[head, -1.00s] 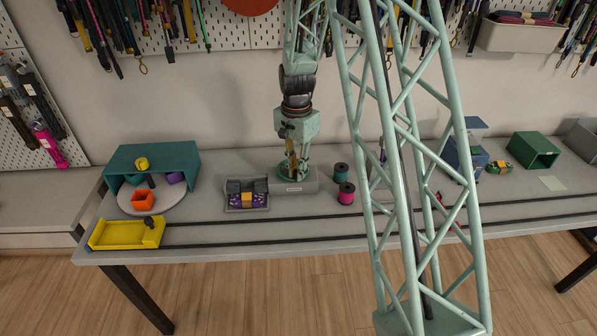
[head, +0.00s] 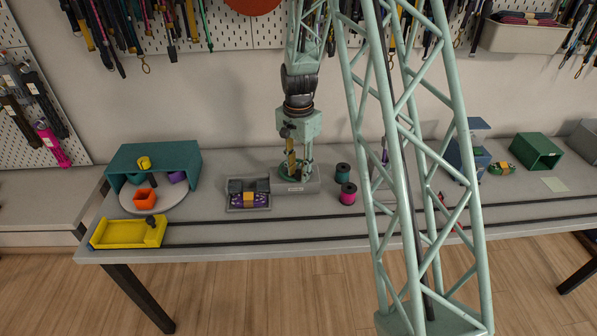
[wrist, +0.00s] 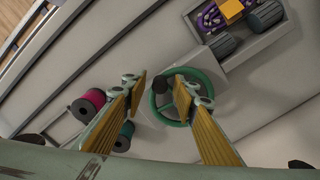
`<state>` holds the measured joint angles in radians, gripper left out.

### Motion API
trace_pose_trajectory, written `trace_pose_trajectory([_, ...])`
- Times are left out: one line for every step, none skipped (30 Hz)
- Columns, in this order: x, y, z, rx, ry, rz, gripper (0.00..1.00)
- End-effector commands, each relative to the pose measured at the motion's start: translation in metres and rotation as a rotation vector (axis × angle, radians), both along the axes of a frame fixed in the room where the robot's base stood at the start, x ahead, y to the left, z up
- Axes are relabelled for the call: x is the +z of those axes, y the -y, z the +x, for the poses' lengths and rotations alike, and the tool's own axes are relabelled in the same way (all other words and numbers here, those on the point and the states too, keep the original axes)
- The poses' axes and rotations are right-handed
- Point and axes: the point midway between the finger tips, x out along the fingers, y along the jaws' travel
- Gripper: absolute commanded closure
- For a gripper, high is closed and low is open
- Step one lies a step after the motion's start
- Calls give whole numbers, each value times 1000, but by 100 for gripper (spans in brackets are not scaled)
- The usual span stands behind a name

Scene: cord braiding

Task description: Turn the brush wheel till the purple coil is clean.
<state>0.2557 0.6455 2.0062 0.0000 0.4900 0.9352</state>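The green brush wheel (wrist: 203,84) lies on a grey base (head: 312,185). Its dark knob (wrist: 160,84) stands at the rim. My gripper (wrist: 162,85) is over the wheel with its yellow fingers spread; the knob appears between the fingertips, with gaps on both sides, and I cannot tell whether either finger touches it. The purple coil (wrist: 210,18) sits in a grey tray (head: 232,208) left of the wheel in the head view, with an orange block (head: 249,197) at its middle. Pale marks show on the coil in the wrist view. Dark brush rollers (wrist: 222,45) lie beside it.
Teal (head: 343,172) and magenta (head: 348,193) spools stand right of the wheel. A yellow tray (head: 120,234), a round plate with small blocks and a teal shelter (head: 155,157) are at the left. Dark rails (head: 215,222) run along the table's front.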

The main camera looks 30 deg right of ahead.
Motion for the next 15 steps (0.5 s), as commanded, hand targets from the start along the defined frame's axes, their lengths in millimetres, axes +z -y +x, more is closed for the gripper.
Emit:
trace_pose_trajectory([1, 0, 0, 0, 1, 0, 73])
trace_pose_trajectory([2, 0, 0, 0, 1, -1, 73])
trace_pose_trajectory([3, 0, 0, 0, 1, -1, 73])
trace_pose_trajectory([4, 0, 0, 0, 1, -1, 73])
trace_pose_trajectory([6, 0, 0, 0, 1, -1, 73])
trace_pose_trajectory([8, 0, 0, 0, 1, -1, 73])
trace_pose_trajectory([10, 0, 0, 0, 1, -1, 73])
trace_pose_trajectory([12, 0, 0, 0, 1, -1, 73])
trace_pose_trajectory([15, 0, 0, 0, 0, 0, 73])
trace_pose_trajectory([18, 0, 0, 0, 1, -1, 73])
trace_pose_trajectory([21, 0, 0, 0, 1, -1, 73])
trace_pose_trajectory([25, 0, 1, 0, 3, -1, 73])
trace_pose_trajectory([28, 0, 1, 0, 3, -1, 73])
trace_pose_trajectory([32, 0, 1, 0, 3, -1, 73])
trace_pose_trajectory([36, 0, 1, 0, 2, 0, 73])
